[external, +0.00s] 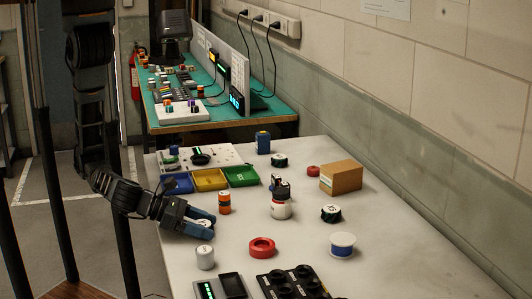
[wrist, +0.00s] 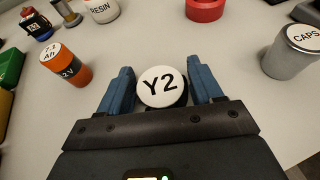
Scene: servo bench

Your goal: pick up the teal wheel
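No wheel is plainly teal. A dark green, round item with a white-labelled top (external: 331,213) lies right of centre on the white bench. A similar dark round item (external: 279,160) lies farther back; I cannot tell whether either is the teal wheel. My gripper (external: 208,222) is low over the bench's left side, its blue fingers apart. In the wrist view, a round white-topped item marked Y2 (wrist: 160,86) sits between the fingers (wrist: 163,82), with narrow gaps beside it. Its side is mostly hidden and looks dark.
An orange battery (external: 224,202) stands close behind my gripper, and a grey CAPS can (external: 205,257) in front. A red ring (external: 262,247), a resin bottle (external: 281,209) and a blue-white roll (external: 342,245) stand rightward. Coloured bins (external: 210,180) and a cardboard box (external: 341,177) are behind.

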